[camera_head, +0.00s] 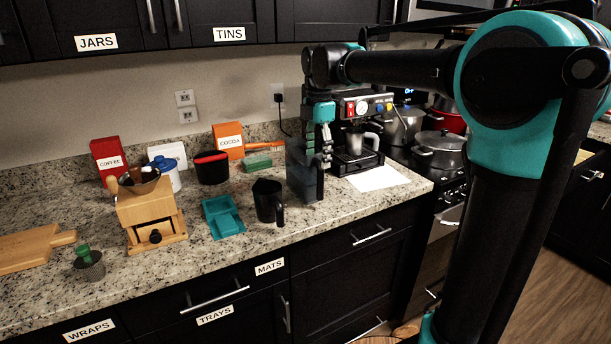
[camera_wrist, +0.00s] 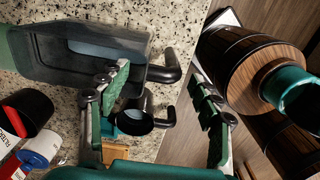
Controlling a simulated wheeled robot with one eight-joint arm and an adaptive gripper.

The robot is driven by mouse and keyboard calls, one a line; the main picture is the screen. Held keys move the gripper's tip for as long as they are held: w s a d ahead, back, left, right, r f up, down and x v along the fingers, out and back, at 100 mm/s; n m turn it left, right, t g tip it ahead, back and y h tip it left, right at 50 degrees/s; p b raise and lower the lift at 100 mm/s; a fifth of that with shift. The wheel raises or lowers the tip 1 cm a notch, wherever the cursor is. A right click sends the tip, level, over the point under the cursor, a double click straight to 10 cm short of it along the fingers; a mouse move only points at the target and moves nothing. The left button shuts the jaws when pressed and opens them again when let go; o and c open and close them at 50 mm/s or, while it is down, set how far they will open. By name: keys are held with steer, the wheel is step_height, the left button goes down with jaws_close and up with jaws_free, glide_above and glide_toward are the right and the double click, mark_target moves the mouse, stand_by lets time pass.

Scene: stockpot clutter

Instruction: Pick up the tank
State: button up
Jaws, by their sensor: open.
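The tank (camera_head: 301,172) is a dark, see-through container standing upright on the counter, left of the espresso machine. In the wrist view the tank (camera_wrist: 75,55) fills the upper left, with a dark handle (camera_wrist: 168,66) on its right side. My gripper (camera_head: 325,158) points down right beside the tank and overlaps its right part in the head view. In the wrist view my gripper (camera_wrist: 160,82) is open, with one finger over the tank's edge and the other right of the handle. The handle shows between the fingers. I cannot tell whether anything touches.
A black jug (camera_head: 268,201) stands close in front of the tank, left of it. A teal tray (camera_head: 223,216) and a wooden grinder (camera_head: 151,212) are farther left. The espresso machine (camera_head: 356,140) stands close on the right, with white paper (camera_head: 379,178) before it.

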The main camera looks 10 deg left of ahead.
mark_target(306, 173)
step_height(306, 173, down, 6)
steer(key=shift+d, duration=0.15)
stand_by(0.3)
steer(key=shift+w, duration=0.1)
jaws_close()
